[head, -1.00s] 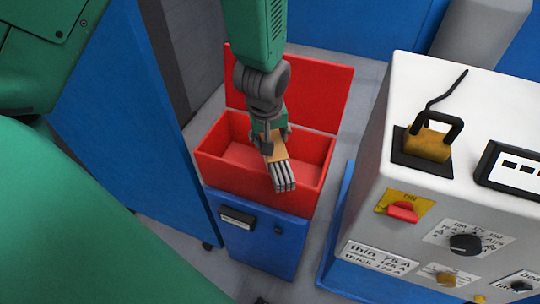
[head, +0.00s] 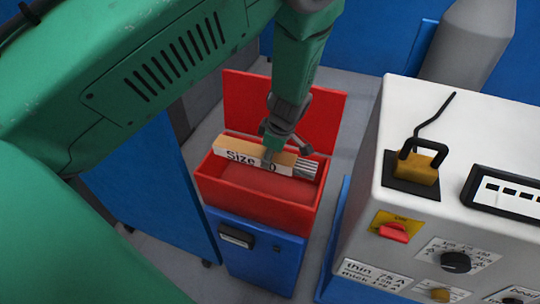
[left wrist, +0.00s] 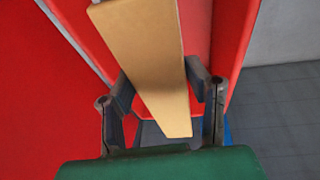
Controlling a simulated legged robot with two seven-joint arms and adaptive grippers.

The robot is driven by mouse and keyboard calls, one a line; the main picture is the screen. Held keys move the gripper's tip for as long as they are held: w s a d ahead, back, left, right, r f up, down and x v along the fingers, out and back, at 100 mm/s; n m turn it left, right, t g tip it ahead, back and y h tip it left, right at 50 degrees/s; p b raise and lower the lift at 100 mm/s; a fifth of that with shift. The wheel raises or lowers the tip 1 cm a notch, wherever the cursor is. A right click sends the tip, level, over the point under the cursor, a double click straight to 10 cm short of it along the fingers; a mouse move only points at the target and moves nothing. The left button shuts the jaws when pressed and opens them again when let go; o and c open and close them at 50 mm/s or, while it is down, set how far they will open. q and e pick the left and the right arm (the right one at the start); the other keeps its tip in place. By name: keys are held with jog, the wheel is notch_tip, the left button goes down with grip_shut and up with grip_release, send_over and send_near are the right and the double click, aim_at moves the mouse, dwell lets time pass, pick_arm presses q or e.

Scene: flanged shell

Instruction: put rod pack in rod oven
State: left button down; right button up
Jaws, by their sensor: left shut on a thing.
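The rod pack (head: 238,154) is a tan box with a white side printed "Size" and grey rod ends showing at its right end. My left gripper (head: 272,150) is shut on it near the middle. In the left wrist view the pack's tan face (left wrist: 150,60) runs between the two fingers of my left gripper (left wrist: 165,95). The rod oven (head: 262,200) is a red open-topped box on a blue base, with its red lid (head: 285,105) raised at the back. The pack lies crosswise over the opening, at about rim height; I cannot tell whether it touches the rim. My right gripper is not in view.
A white welding machine (head: 460,150) with knobs and a yellow-and-black clamp stands on the right. A blue panel (head: 150,190) stands to the left of the oven. Grey floor shows between the oven and the machine.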

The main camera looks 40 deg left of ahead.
pick_arm(q)
jog(key=b, duration=0.7)
send_over(267, 192)
jog(key=f, duration=1)
jog(key=shift+s+d+f, duration=0.1)
jog(key=shift+d+f, duration=0.1)
jog(key=shift+d, duration=0.15)
jog(key=shift+d+f+b, duration=0.25)
jog(key=shift+f+b, duration=0.2)
jog(key=shift+f, duration=0.1)
notch_tip(267, 192, down, 3)
jog(key=b, duration=0.2)
jog(key=shift+f+b, duration=0.1)
jog(key=shift+b, duration=0.2)
jog(key=shift+a+f, duration=0.1)
jog(key=shift+f, duration=0.35)
jog(key=shift+r, duration=0.1)
jog(key=c, duration=0.8)
grip_release()
jog(key=shift+s, duration=0.1)
jog(key=shift+c, duration=0.2)
jog(key=shift+r, duration=0.1)
